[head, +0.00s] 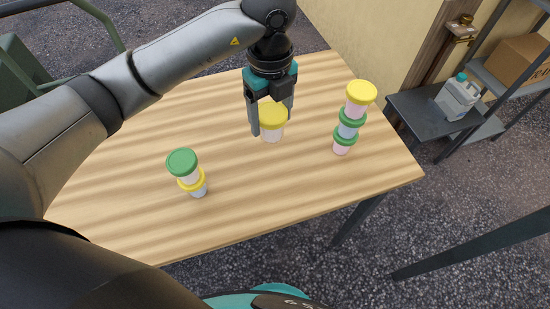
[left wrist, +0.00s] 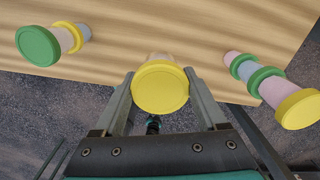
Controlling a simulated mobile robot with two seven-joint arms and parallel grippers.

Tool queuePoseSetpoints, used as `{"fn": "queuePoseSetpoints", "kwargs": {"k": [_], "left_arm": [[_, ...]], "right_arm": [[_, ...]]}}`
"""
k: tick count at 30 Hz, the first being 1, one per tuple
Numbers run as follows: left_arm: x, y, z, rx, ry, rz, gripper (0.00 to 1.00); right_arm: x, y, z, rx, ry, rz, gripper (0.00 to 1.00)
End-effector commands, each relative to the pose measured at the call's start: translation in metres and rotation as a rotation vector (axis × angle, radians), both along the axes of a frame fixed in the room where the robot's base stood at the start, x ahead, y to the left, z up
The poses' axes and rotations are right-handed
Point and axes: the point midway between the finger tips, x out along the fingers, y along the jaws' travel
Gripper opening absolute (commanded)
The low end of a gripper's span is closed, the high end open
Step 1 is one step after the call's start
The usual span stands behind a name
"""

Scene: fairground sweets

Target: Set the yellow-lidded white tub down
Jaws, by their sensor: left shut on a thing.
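The yellow-lidded white tub (head: 271,134) is upright between the fingers of my left gripper (head: 271,126), over the middle of the wooden table. The gripper points down and is shut on it, one finger on each side. In the left wrist view the yellow lid (left wrist: 160,87) faces the camera and hides most of the tub body. I cannot tell whether the tub's base touches the tabletop. My right gripper is not in view.
On the table (head: 110,215), a green-lidded tub (head: 183,163) stands on a yellow-lidded tub (head: 197,187) at left. At right is a three-high stack: a yellow-lidded pink tub (head: 359,106) above two green-lidded tubs (head: 348,131). Tabletop between the stacks is clear.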

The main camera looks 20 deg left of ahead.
Motion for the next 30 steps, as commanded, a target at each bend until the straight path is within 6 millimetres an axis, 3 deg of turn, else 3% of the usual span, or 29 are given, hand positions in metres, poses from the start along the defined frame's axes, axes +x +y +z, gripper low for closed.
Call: {"fn": "queuePoseSetpoints", "kwargs": {"k": [3, 9, 17, 24, 30], "left_arm": [[-0.001, 0.000, -0.036, 0.001, 0.006, 0.001, 0.19], [-0.001, 0.000, -0.081, 0.000, 0.003, 0.000, 0.19], [0.000, -0.001, -0.102, -0.001, 0.000, -0.001, 0.19], [-0.001, 0.000, -0.136, -0.001, 0.002, -0.001, 0.19], [0.000, 0.000, -0.140, -0.001, -0.002, -0.001, 0.19]], "right_arm": [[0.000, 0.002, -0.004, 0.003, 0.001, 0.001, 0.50], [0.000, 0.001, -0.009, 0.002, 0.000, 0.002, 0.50], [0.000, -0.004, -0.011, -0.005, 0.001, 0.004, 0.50], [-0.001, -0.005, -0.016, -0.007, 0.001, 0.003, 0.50], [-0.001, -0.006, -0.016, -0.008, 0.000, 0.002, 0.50]]}}
